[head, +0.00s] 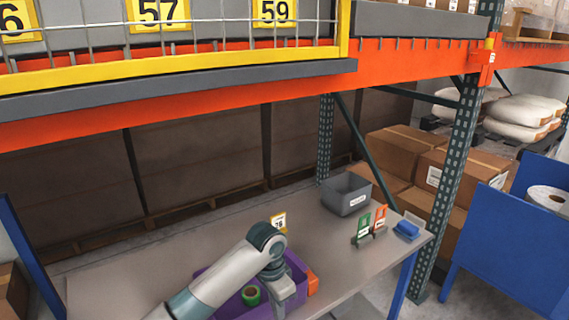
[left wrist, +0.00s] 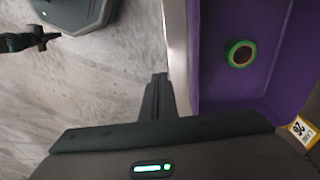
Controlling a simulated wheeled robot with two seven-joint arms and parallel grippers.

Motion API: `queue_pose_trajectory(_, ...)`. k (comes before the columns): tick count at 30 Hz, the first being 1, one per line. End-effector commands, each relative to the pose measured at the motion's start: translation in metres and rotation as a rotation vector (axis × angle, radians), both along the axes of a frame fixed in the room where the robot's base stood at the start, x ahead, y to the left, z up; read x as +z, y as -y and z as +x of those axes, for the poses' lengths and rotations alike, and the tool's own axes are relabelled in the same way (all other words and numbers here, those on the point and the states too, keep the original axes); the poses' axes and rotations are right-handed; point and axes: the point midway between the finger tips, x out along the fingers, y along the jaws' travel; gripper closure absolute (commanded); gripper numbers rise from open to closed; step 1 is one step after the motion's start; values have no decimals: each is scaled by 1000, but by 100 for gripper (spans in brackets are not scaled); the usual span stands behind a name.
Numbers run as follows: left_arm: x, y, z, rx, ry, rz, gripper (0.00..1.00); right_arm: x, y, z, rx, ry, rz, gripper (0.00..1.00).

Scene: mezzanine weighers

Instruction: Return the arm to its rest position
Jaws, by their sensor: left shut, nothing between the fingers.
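My left arm comes in from the bottom left of the head view and bends down at the wrist. My left gripper (head: 281,303) hangs by the front of the purple bin (head: 297,262), its fingertips hardly visible there. In the left wrist view the dark fingers (left wrist: 157,95) are together and empty, beside the outer edge of the purple bin (left wrist: 210,95), with pale floor to their left. A green tape roll (left wrist: 239,53) lies inside the bin, apart from the fingers; it also shows in the head view (head: 251,295).
On the table (head: 335,255) stand a grey bin (head: 346,194), green and red-orange holders (head: 370,227) and a blue item (head: 406,230). A yellow number tag (head: 279,222) is behind the purple bin. An orange rack beam (head: 200,100) crosses above. A blue cart (head: 515,235) stands right.

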Motion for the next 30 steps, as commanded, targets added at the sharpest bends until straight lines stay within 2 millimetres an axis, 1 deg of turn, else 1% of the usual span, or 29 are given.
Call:
queue_pose_trajectory(1,-9,2,-9,4,-2,-15,100,0,-1,-1,0,-1,1,100)
queue_pose_trajectory(5,-30,8,-31,22,1,-61,100,0,-1,-2,0,-2,2,100)
queue_pose_trajectory(9,-56,11,-64,64,10,-124,100,0,-1,-2,0,-2,2,100)
queue_pose_trajectory(12,-71,9,-87,106,20,-166,100,0,-1,-2,0,-2,2,100)
queue_pose_trajectory(16,-89,2,-117,173,34,-208,100,0,-1,-2,0,-2,2,100)
queue_pose_trajectory(20,-103,-12,-147,250,52,-238,100,0,0,-2,1,-2,0,100)
queue_pose_trajectory(23,-112,-26,-171,316,67,-252,100,0,1,-2,1,-2,-1,100)
queue_pose_trajectory(29,-125,-64,-221,456,103,-250,100,0,3,-2,2,-2,-3,100)
queue_pose_trajectory(30,-126,-73,-231,485,111,-245,100,0,3,-2,2,-2,-3,100)
